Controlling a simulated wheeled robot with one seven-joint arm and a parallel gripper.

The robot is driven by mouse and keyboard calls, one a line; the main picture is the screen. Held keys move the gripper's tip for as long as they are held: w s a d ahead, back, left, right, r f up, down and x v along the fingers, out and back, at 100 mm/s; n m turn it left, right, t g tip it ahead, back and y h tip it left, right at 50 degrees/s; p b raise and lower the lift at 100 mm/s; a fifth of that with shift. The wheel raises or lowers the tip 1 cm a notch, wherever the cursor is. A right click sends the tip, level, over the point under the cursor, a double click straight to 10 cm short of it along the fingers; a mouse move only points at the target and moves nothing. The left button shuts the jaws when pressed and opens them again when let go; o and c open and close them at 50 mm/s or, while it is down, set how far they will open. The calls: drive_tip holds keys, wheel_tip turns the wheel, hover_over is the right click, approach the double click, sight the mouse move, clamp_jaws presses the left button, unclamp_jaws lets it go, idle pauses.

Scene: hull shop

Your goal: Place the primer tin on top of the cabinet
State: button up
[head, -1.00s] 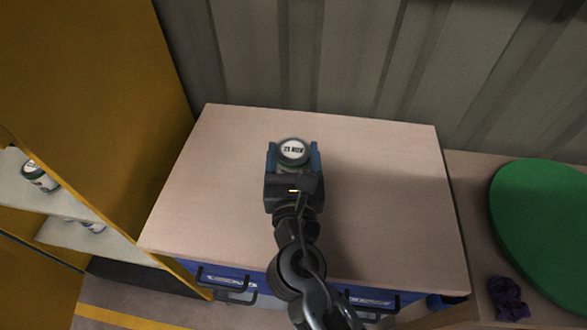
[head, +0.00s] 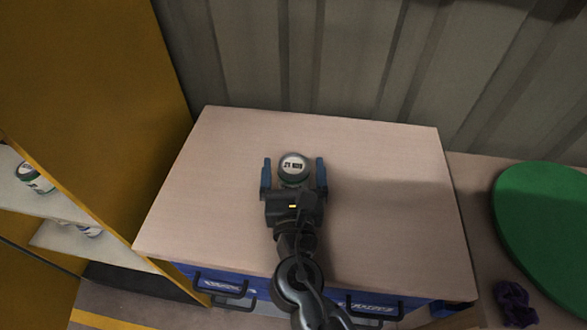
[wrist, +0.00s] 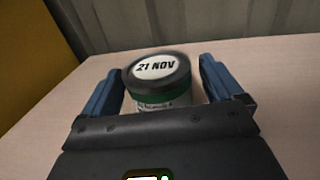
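The primer tin (head: 293,167) stands upright on the wooden top of the cabinet (head: 390,200). My gripper (head: 293,177) is open around the tin, with one blue finger on each side and a visible gap to both. In the wrist view my gripper (wrist: 160,88) also shows both fingers apart from the tin. The cabinet has blue drawers with dark handles at its front.
A yellow locker (head: 110,110) with shelves holding more tins (head: 35,178) stands at the left. A corrugated wall (head: 330,60) is behind the cabinet. At the right, a green disc (head: 550,225) and a purple cloth (head: 515,303) lie on a lower surface. The cabinet top around the tin is clear.

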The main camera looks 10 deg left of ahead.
drive_tip(key=shift+s+r, duration=0.15)
drive_tip(key=s, duration=0.4)
drive_tip(key=s+d, duration=0.1)
drive_tip(key=s, duration=0.6)
drive_tip(key=shift+s+d, duration=0.25)
drive_tip(key=shift+s, duration=0.1)
